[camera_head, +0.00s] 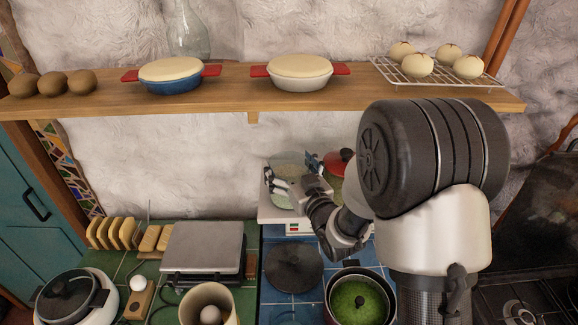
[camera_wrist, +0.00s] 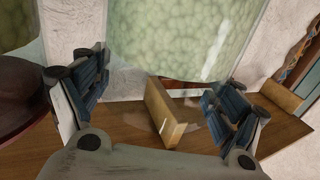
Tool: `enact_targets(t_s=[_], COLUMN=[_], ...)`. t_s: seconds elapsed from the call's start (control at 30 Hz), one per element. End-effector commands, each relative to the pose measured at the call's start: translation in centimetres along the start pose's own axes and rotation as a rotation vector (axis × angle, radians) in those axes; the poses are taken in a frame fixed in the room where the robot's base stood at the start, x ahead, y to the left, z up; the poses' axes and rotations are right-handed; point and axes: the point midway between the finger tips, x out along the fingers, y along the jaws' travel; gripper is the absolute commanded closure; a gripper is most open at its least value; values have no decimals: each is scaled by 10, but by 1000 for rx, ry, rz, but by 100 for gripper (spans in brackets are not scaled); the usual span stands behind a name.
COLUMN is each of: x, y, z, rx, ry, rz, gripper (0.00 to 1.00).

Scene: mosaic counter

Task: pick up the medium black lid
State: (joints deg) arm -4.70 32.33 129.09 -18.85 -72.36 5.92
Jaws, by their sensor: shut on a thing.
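A round, flat black lid (camera_head: 293,268) lies on the blue tiled counter in the head view, with a small raised part near its middle. My gripper (camera_head: 295,180) is well behind it, near the wall, and does not touch it. The gripper is shut on a clear glass jar (camera_wrist: 185,35) with pale green contents. In the wrist view the fingers (camera_wrist: 155,98) stand wide apart on either side of the jar. The jar (camera_head: 288,160) shows in the head view above a white scale (camera_head: 268,212); whether it touches the scale is unclear.
A dark pot with green contents (camera_head: 358,300) stands right of the lid. A grey press (camera_head: 203,247) stands to the left. A wooden shelf (camera_head: 230,95) with dishes runs above.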

Motion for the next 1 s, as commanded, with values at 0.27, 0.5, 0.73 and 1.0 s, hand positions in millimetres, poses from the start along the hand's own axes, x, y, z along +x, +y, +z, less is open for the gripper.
enact_targets(t_s=[0.27, 0.5, 0.73, 1.0], x=[1, 0, 0, 1], y=[0, 0, 0, 0], z=[1, 3, 3, 0], rx=[-1, 0, 0, 0], ry=[7, -1, -1, 0], rz=[0, 0, 0, 0], gripper=[79, 0, 0, 0])
